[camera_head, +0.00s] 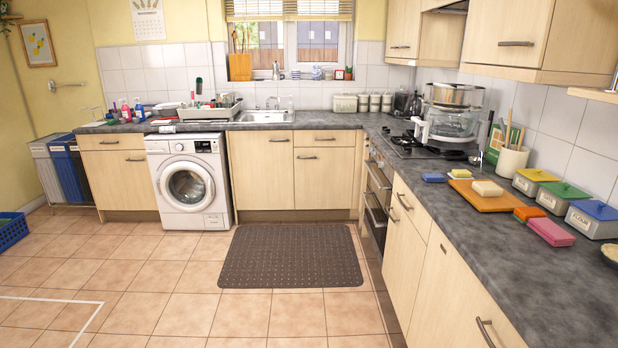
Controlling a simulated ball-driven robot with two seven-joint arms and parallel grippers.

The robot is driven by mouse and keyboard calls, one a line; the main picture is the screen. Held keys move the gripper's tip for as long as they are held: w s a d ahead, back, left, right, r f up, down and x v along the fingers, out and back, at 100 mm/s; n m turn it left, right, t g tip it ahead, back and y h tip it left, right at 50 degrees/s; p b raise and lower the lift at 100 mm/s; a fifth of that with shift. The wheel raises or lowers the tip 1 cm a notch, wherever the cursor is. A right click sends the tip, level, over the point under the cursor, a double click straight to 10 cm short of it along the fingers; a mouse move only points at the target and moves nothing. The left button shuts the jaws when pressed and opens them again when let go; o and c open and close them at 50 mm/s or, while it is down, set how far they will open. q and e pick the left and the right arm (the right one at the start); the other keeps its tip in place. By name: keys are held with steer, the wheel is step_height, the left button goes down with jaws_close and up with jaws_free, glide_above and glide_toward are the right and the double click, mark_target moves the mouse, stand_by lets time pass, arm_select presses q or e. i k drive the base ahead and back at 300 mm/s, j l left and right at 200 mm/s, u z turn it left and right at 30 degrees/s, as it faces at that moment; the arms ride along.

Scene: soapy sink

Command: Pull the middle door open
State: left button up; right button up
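Several light wood cabinet doors are in the head view, all shut. Along the far counter, a tall door (260,172) under the sink stands right of the washing machine (188,182). It has a horizontal handle near its top. To its right is a drawer (323,138) above another door (323,184). At the far left is a door (124,184) under a drawer. On the right run, a door (402,250) with a handle stands beyond a nearer door (448,300). The pictures do not show which door is meant by middle. Neither of my grippers is in view.
A dark mat (291,256) lies on the tiled floor before the sink cabinets. The floor (160,300) around it is clear. A blue crate (12,230) and bins (60,167) stand at the left. The right counter (480,240) holds a board, sponges and tins.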

mark_target(323, 175)
steer(key=i, duration=3.55)
steer(key=i+z, duration=0.15)
steer(key=i, duration=0.6)
steer(key=i+j, duration=0.2)
steer(key=i, duration=0.6)
steer(key=i+z, duration=0.35)
steer(key=k+j, duration=0.05)
